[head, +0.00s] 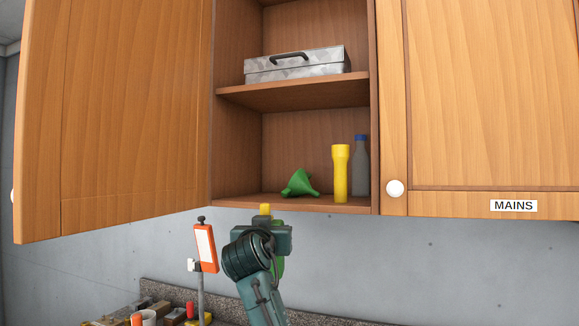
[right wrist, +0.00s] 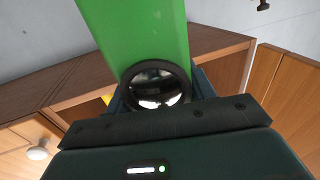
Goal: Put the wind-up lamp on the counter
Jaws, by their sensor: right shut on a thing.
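My right gripper (head: 262,226) is up in front of the wall, just below the open cupboard. It is shut on a green thing with a round, dark-rimmed lens, which looks like the wind-up lamp (right wrist: 135,32). The lamp is held above that level. My left gripper is not in view.
The cupboard (head: 292,204) holds a green funnel (head: 300,184), a yellow torch (head: 341,173), a grey bottle (head: 360,165) and a metal box (head: 296,65). Its left door (head: 115,120) stands open. An orange-and-white thing (head: 206,248) rises beside my arm. Several small items crowd the counter's left end.

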